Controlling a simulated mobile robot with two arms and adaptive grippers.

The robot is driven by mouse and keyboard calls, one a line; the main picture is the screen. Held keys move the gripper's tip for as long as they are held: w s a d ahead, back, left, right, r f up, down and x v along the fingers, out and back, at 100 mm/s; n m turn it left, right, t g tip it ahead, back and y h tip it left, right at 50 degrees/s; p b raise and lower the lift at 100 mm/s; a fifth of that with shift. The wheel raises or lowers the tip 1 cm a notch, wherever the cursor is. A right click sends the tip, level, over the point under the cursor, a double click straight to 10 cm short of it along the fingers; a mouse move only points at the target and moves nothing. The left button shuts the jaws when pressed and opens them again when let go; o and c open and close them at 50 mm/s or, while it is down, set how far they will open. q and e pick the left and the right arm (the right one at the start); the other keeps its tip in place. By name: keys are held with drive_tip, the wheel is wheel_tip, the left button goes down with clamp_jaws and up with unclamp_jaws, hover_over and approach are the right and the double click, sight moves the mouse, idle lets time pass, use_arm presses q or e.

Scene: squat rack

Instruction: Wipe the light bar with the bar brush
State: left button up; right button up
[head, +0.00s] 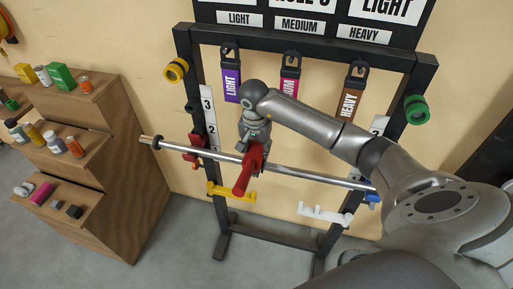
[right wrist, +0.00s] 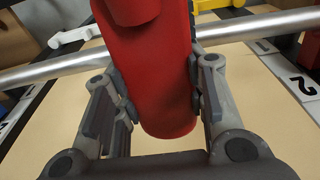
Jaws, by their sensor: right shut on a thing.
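The silver bar (head: 300,173) lies across the rack; it also shows in the right wrist view (right wrist: 240,27), passing behind the brush. My right gripper (head: 254,146) is shut on the red bar brush (head: 246,176) at the bar, left of its middle. In the right wrist view the gripper's fingers (right wrist: 155,95) clasp both sides of the red brush handle (right wrist: 155,75). The brush's working end is hidden, and I cannot tell whether it touches the bar. My left gripper is not in view.
The black rack (head: 188,75) carries purple light (head: 231,85), pink medium (head: 290,88) and brown heavy (head: 349,105) tags. Yellow (head: 232,192) and white (head: 323,214) holders sit below the bar. A wooden shelf (head: 125,150) with small items stands left. My right arm covers the lower right.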

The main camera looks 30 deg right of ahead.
sight(278, 165)
drive_tip(key=shift+w+d+f+b, duration=0.1)
drive_tip(key=shift+f+b, duration=0.85)
idle(0.6)
drive_tip(key=shift+s+d+r, duration=0.15)
drive_tip(key=shift+s+d, duration=1.05)
drive_tip(key=shift+s, duration=0.25)
drive_tip(key=shift+s+d+f+b, duration=0.15)
drive_tip(key=shift+s+d+b, duration=0.3)
drive_tip(key=shift+s+d, duration=0.45)
drive_tip(key=shift+s+d+f+b, duration=0.1)
drive_tip(key=shift+s+d+b, duration=0.3)
drive_tip(key=shift+s+d, duration=0.45)
drive_tip(key=shift+s+d+b, duration=0.2)
drive_tip(key=shift+s+d, duration=0.1)
drive_tip(key=shift+s, duration=0.25)
drive_tip(key=shift+s+d+b, duration=0.2)
drive_tip(key=shift+s+d, duration=0.1)
drive_tip(key=shift+s, duration=0.25)
drive_tip(key=shift+w+a+b, duration=0.85)
drive_tip(key=shift+w+a, duration=0.6)
drive_tip(key=shift+w, duration=0.2)
drive_tip(key=shift+w+a+r+b, duration=0.1)
drive_tip(key=shift+w+a+b, duration=0.35)
drive_tip(key=shift+w+a, duration=0.8)
drive_tip(key=shift+w+a+b, duration=0.4)
drive_tip(key=shift+w+a, duration=0.5)
drive_tip(key=shift+w, duration=0.5)
